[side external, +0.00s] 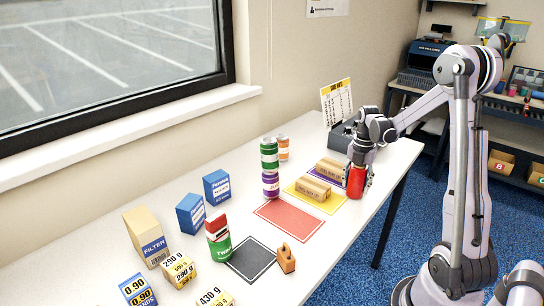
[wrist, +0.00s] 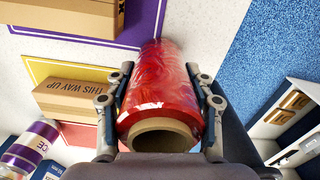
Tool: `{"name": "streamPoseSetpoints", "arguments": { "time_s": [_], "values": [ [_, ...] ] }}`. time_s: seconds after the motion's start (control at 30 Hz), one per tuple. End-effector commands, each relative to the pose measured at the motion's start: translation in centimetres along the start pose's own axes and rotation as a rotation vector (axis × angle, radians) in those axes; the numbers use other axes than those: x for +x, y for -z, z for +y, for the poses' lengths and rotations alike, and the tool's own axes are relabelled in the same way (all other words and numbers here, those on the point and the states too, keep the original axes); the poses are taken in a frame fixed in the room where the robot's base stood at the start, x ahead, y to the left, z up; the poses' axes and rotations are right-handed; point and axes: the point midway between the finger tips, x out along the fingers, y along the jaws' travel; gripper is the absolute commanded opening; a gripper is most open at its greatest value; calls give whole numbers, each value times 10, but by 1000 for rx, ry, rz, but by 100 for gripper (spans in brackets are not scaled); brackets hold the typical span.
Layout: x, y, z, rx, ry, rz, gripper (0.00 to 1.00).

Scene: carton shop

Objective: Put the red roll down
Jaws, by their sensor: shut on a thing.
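The red roll (side external: 356,182) is a glossy wrapped cylinder with a brown cardboard core, held upright between the fingers of my gripper (wrist: 160,82). In the wrist view the red roll (wrist: 160,95) fills the middle, its open core end towards the camera. My gripper is shut on it, one finger on each side. In the side view it is near the right edge of the white table, beside the yellow mat (side external: 292,190). I cannot tell whether its lower end touches the table.
Brown cartons lie on the yellow mat and the purple mat (wrist: 150,32). The red mat (side external: 289,221) is empty. Stacked cans (side external: 270,168) stand behind. Boxes crowd the left. Blue floor lies past the table edge.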

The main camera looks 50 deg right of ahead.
Motion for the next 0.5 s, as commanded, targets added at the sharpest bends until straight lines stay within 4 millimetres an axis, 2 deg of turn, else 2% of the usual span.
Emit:
{"name": "streamPoseSetpoints", "arguments": {
  "time_s": [0.07,0.1,0.13,0.17,0.5],
  "values": [
    [2,0,0,0,0,0,0],
    [2,0,0,0,0,0,65],
    [2,0,0,0,0,0,74],
    [2,0,0,0,0,0,76],
    [0,0,0,0,0,0,76]
  ]
}}
